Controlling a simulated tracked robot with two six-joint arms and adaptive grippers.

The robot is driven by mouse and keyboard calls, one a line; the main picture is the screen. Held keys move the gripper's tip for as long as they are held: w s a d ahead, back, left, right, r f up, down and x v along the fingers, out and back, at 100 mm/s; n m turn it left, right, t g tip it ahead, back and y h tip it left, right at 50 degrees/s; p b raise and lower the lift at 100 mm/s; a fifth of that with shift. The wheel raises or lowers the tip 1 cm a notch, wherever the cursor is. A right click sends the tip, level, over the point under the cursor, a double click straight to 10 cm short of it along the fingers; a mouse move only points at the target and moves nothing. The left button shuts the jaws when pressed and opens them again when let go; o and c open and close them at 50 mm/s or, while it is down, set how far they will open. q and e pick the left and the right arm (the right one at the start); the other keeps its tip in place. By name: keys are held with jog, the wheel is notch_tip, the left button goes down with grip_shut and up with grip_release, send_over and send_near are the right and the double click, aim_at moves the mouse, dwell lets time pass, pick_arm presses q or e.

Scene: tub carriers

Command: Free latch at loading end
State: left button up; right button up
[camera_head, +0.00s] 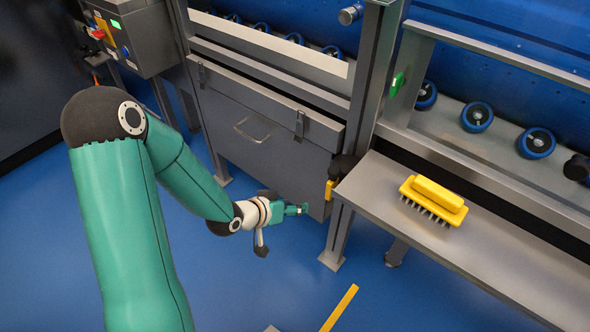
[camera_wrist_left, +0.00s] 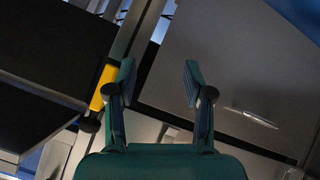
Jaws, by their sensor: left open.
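A small yellow handle (camera_head: 329,189) with a black knob (camera_head: 342,168) above it sits on the frame post, right of the grey panel; it looks like the latch. It also shows as a yellow bar (camera_wrist_left: 103,88) in the left wrist view, beside the left-hand finger. My left gripper (camera_head: 301,209) is open and just left of and below the handle in the head view. Its two fingers (camera_wrist_left: 157,84) are spread in the wrist view, with nothing seen between them but the post and panel behind. Whether a finger touches the bar I cannot tell. My right gripper is out of view.
The grey panel (camera_head: 240,150) has a pull handle and dark clasps. A steel shelf (camera_head: 500,250) to the right carries a yellow brush (camera_head: 433,199). A control box (camera_head: 140,40) stands at upper left. The blue floor (camera_head: 250,300) in front is mostly clear, with a yellow strip (camera_head: 340,308).

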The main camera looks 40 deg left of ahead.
aim_at(297, 140)
pick_arm(q)
jog(key=s+a+r+m+t+y+b, duration=0.1)
jog(key=s+a+r+m+t+b, duration=0.35)
jog(key=a+r+t+b, duration=0.75)
pick_arm(e)
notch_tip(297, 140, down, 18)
jog(key=b, duration=0.3)
pick_arm(q)
jog(key=w+d+f+g+p, duration=0.1)
jog(key=w+p, duration=0.1)
jog(key=w, duration=0.3)
jog(key=w+d+f+g+p, duration=0.1)
jog(key=w+f+p, duration=0.1)
jog(key=w, duration=0.3)
jog(key=w+d+f+g+p, duration=0.1)
jog(key=w+g+p, duration=0.1)
jog(key=w, duration=0.3)
jog(key=shift+w+d+f+n+p, duration=0.25)
jog(key=shift+d+p, duration=0.05)
jog(key=shift+d, duration=0.1)
jog(key=shift+w, duration=0.6)
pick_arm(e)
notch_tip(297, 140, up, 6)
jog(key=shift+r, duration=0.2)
